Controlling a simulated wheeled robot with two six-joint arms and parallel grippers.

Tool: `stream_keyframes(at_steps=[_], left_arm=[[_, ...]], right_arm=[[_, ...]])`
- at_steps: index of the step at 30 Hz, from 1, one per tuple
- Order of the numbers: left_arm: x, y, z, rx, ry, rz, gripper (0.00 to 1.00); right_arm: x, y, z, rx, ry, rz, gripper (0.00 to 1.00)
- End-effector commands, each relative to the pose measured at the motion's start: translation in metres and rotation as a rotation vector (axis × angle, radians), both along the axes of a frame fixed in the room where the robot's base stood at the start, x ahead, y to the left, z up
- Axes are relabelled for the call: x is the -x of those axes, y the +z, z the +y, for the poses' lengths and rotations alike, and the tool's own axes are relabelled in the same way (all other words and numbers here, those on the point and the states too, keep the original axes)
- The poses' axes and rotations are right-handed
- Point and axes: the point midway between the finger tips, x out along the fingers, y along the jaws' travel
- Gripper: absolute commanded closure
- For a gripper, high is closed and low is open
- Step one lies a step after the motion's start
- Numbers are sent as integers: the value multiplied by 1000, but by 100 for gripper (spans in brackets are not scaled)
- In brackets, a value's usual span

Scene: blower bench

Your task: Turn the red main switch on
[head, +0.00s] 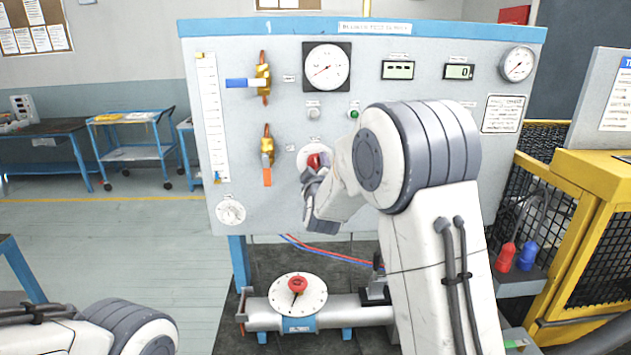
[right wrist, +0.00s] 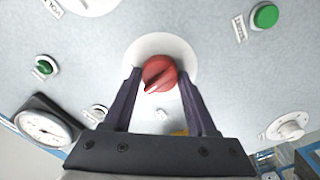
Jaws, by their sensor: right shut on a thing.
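The red main switch (head: 314,160) is a red rotary knob on a round white plate, in the middle of the grey panel (head: 375,200). It also shows in the right wrist view (right wrist: 160,72), between the fingertips, with a pale pointer mark toward the lower left of that picture. My right gripper (head: 308,178) is at the switch, its two dark fingers (right wrist: 160,80) on either side of the red knob and shut on it. My own right arm covers part of the panel to the right. My left arm shows at the lower left, but its gripper is out of view.
Above the switch are a pressure gauge (head: 326,67), small buttons and two digital displays (head: 398,69). Brass valves with a blue handle (head: 245,83) and an orange handle (head: 267,176) are to the left. Below is a pipe with a red-knobbed dial (head: 298,293). A yellow fenced frame (head: 570,270) stands right.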

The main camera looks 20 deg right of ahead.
Motion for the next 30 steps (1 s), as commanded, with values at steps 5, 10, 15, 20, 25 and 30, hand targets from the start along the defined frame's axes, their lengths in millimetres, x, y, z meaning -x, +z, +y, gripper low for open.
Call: stream_keyframes(at_steps=[5,10,15,20,25,30], left_arm=[[0,-29,0,0,-1,0,24],[0,-49,0,0,-2,0,24],[0,-67,0,0,-2,0,24],[0,-81,0,0,-2,0,24],[0,-93,0,0,-2,0,24],[0,-100,0,0,-1,0,24]], right_arm=[[0,-6,1,-163,1,-47,98],[0,-6,0,-319,1,-92,98],[0,-6,0,-472,1,-135,98],[0,-5,1,-604,1,-171,98],[0,-4,1,-720,0,-204,98],[0,-3,1,-804,1,-228,98]])
